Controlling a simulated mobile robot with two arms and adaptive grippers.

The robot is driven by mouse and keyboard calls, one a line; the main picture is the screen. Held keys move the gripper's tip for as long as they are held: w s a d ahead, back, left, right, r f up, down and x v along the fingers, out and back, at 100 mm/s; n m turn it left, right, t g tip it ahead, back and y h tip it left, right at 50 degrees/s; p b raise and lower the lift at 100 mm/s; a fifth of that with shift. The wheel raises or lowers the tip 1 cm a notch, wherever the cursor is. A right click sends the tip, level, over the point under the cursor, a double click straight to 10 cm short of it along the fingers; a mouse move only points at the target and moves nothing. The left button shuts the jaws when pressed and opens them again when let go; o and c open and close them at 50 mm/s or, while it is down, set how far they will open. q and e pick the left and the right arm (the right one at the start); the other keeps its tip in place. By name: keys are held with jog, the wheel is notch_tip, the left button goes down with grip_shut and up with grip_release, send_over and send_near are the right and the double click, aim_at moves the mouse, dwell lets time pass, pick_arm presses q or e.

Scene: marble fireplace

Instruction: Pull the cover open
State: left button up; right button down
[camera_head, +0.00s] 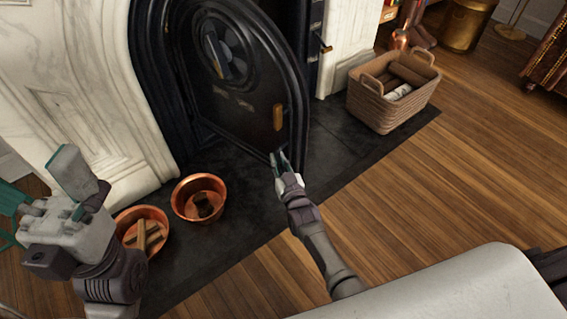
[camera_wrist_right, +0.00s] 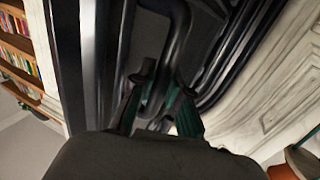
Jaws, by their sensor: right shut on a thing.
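The black arched cover (camera_head: 240,95) of the marble fireplace stands ajar, with a gap at its right side in the head view. A wooden knob (camera_head: 278,117) shows near its right edge. My right gripper (camera_head: 280,160) is at the cover's lower right edge, below the knob. In the right wrist view, its teal fingertips (camera_wrist_right: 160,95) are shut on a dark curved bar (camera_wrist_right: 178,50) of the cover; whether this is a handle or the rim, I cannot tell. My left gripper (camera_head: 45,190) is apart from the cover at the far left, fingers spread and empty.
Two copper bowls, one with wood pieces (camera_head: 143,232) and one with a dark object (camera_head: 199,198), sit at the left on the dark hearth slab (camera_head: 235,235). A wicker basket (camera_head: 390,105) stands at the right. The wooden floor (camera_head: 440,190) in front is clear.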

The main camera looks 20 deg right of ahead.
jog(key=shift+a, duration=0.1)
jog(key=c, duration=1.1)
grip_release()
jog(key=shift+c, duration=0.2)
jog(key=s, duration=1.2)
jog(key=shift+d, duration=0.2)
